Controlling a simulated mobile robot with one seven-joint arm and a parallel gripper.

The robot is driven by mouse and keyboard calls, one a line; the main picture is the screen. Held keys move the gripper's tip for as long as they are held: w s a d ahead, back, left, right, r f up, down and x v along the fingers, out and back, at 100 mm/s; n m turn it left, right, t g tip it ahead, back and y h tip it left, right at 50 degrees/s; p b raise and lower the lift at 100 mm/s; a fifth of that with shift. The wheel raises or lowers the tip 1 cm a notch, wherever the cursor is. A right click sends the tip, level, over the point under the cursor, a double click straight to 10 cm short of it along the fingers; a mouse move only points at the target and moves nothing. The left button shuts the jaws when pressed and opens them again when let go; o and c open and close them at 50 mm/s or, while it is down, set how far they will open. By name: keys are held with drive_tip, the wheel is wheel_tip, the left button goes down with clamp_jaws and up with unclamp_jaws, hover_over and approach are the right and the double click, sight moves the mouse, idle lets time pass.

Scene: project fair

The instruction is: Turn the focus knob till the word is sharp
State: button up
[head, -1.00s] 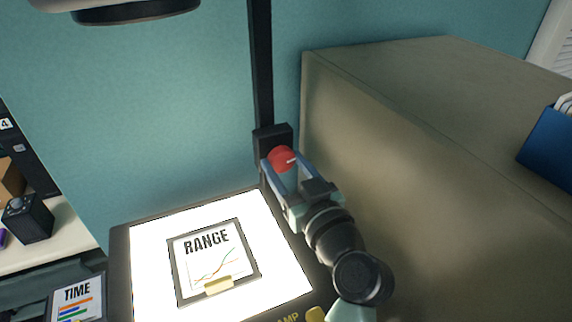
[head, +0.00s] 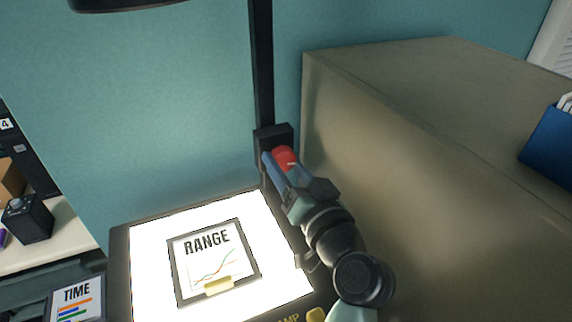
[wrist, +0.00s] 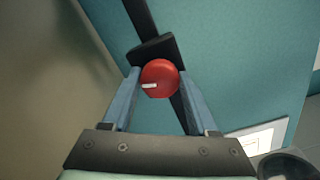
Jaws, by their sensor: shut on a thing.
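The red focus knob (head: 286,154) sits on the black block on the projector's post. It also shows in the wrist view (wrist: 159,82), with a white mark on its face. My gripper (head: 280,160) is shut on the knob, with one blue finger on each side in the wrist view (wrist: 158,90). The overhead projector's lit stage (head: 150,240) carries a framed slide (head: 190,265) reading RANGE. No clearly projected word can be read in these views.
A large beige cabinet (head: 400,160) stands close right of the post and my arm, with a blue holder (head: 550,145) on it. A slide reading TIME (head: 78,298) lies at lower left. A black box (head: 28,218) stands on a pale surface. A pale panel (wrist: 262,135) shows in the wrist view.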

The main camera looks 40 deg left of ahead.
drive_tip(key=o, duration=1.4)
drive_tip(key=shift+c, duration=0.2)
drive_tip(key=shift+r, duration=0.1)
wheel_tip(320, 180, up, 10)
drive_tip(key=shift+b, duration=0.35)
